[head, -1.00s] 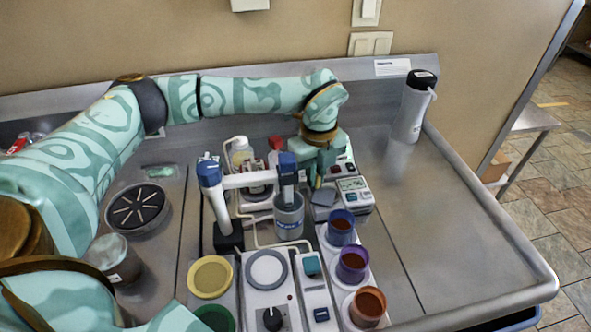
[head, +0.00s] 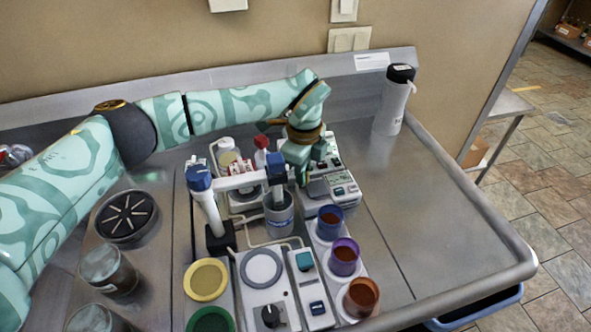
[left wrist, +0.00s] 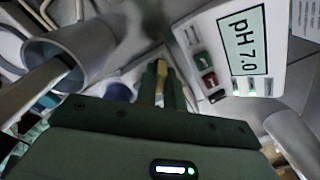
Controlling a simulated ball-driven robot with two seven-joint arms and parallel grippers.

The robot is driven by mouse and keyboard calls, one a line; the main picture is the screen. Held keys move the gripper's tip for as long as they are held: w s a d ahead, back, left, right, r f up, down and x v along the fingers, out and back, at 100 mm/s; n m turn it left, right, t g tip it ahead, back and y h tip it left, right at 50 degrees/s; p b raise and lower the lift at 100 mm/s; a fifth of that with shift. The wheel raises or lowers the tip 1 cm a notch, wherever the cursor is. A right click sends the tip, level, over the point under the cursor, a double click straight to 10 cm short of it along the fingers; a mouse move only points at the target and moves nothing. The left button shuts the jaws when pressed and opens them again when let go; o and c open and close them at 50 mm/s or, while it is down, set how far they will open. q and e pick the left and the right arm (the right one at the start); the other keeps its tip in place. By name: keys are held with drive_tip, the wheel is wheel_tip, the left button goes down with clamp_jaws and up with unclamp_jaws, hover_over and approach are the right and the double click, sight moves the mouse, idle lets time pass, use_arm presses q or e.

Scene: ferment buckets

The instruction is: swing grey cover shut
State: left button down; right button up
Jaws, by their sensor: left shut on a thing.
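The grey cover (head: 318,188) is a small dark grey flap beside the white pH meter (head: 343,190), partly behind my left gripper. My left gripper (head: 303,180) reaches down at its left edge, behind the blue-capped post. In the left wrist view the green fingers (left wrist: 165,88) are close together with a thin yellowish strip between them. They seem shut on the cover's edge, though the contact itself is hard to see. The pH meter's display (left wrist: 245,40) reads pH 7.0 there. How far the cover is tilted cannot be told. My right gripper is out of view.
Blue, purple and orange cups (head: 344,255) stand in front. A white bottle (head: 394,100) stands back right. The right steel worktop is clear.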

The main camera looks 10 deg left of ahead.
use_arm(q)
drive_tip(key=c, duration=1.5)
unclamp_jaws()
drive_tip(key=shift+r, duration=0.1)
wheel_tip(320, 180, up, 16)
drive_tip(key=p, duration=0.2)
